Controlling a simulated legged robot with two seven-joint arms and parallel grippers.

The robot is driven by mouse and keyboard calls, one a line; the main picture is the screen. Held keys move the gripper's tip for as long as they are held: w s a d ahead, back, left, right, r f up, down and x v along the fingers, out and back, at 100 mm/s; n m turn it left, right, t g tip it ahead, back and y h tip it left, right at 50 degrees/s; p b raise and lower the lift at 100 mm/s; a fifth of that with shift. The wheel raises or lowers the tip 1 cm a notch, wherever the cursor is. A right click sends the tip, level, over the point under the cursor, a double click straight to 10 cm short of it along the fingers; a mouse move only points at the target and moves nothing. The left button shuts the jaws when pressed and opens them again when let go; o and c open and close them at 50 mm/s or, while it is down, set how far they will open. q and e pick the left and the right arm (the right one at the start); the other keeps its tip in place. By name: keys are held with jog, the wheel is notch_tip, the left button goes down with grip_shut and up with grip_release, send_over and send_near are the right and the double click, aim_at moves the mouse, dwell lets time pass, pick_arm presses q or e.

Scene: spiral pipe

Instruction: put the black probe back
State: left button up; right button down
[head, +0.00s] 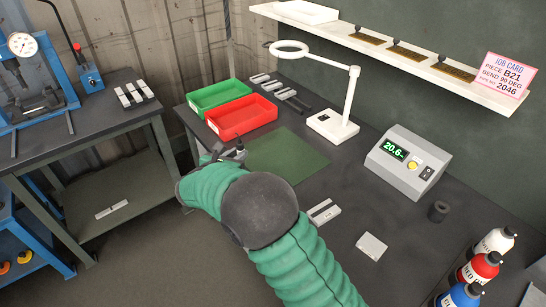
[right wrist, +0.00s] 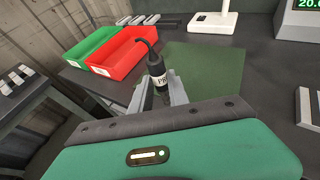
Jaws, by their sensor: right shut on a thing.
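The black probe (right wrist: 157,72) is a dark cylinder with a white label and a cable curving from its top. My right gripper (right wrist: 160,92) is shut on it and holds it about upright, near the red tray and the green mat. In the head view my right gripper (head: 229,153) is at the mat's left corner, mostly hidden by my green-sleeved arm. A grey meter box (head: 408,162) reading 20.6 stands on the right of the bench. A short black hollow cylinder (head: 438,211) stands beside it. My left gripper is out of view.
A green tray (head: 214,96) and a red tray (head: 241,117) stand at the bench's left end. A white ring lamp (head: 333,123) stands behind the green mat (head: 285,153). A shelf (head: 400,60) overhangs the back.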

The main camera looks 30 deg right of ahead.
jog(key=d+f, duration=0.1)
jog(key=d, duration=0.3)
jog(key=w+d+f, duration=0.1)
jog(key=d+f, duration=0.1)
jog(key=d, duration=0.2)
jog(key=d+f, duration=0.1)
jog(key=d, duration=0.4)
jog(key=shift+w+d+f+b, duration=0.1)
jog(key=shift+w+f+b, duration=0.05)
jog(key=shift+f+b, duration=0.15)
jog(key=shift+w+a+f, duration=0.1)
jog(key=shift+a+f, duration=0.1)
jog(key=shift+f, duration=0.1)
jog(key=shift+w+a, duration=0.1)
jog(key=c, duration=1.3)
grip_release()
jog(key=shift+d+f, duration=0.2)
jog(key=shift+d, duration=0.15)
jog(key=shift+o, duration=0.2)
jog(key=shift+a, duration=0.1)
jog(key=shift+r, duration=0.1)
